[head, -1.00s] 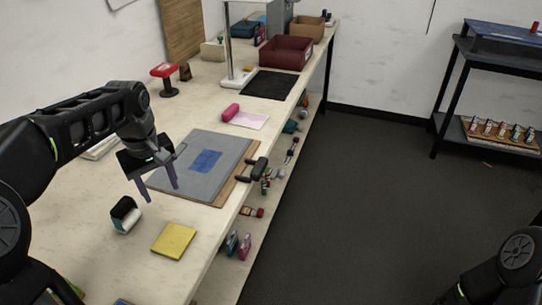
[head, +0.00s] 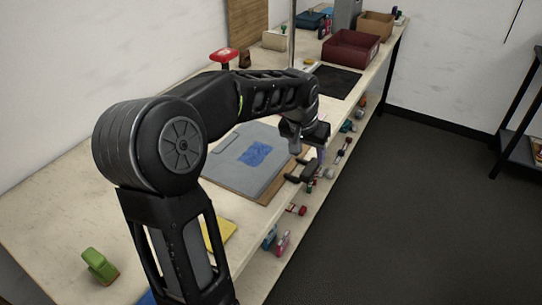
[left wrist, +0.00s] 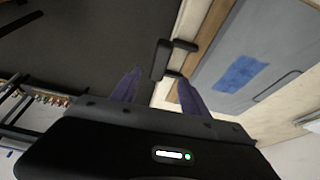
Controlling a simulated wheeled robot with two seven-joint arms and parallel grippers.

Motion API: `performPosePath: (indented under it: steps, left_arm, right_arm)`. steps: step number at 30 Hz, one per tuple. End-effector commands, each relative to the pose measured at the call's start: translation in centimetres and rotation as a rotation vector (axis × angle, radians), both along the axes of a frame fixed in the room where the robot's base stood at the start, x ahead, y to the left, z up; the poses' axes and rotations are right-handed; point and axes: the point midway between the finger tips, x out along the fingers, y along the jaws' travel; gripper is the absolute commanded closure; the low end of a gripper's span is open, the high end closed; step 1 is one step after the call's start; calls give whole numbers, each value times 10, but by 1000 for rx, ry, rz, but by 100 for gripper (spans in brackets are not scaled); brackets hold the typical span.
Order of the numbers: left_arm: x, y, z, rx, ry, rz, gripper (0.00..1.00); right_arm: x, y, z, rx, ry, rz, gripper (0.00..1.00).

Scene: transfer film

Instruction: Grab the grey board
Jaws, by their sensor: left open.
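The grey board (head: 232,168) lies flat on the pale workbench, with a blue patch (head: 256,153) on it and a brown wooden board (head: 253,191) under its near edge. A black handle-like part (head: 298,172) sits at its right edge, by the bench edge. My left gripper (head: 312,157) is open and empty above that edge. In the left wrist view its purple fingers (left wrist: 160,92) are spread, with the black part (left wrist: 168,58) beyond and between them and the grey board (left wrist: 268,42) to the right. My right gripper is out of view.
A yellow pad (head: 218,234) and a green object (head: 99,266) lie on the near bench. A dark mat (head: 337,82) and a red bin (head: 350,46) are further back. Several small items sit on a lower shelf. The floor at right is clear.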

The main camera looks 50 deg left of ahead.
Motion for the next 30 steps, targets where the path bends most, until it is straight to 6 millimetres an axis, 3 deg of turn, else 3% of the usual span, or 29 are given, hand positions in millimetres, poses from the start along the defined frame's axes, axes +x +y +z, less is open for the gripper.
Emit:
performPosePath:
  steps: [11, 21, 30]
  left_arm:
    - [1, 0, 0, 9, 1, -20, 47]
    - [9, 3, -24, 8, 2, -19, 47]
    - [10, 3, -25, 8, 2, -19, 47]
  right_arm:
    - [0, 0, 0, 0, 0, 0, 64]
    - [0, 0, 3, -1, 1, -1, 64]
    - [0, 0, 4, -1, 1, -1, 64]
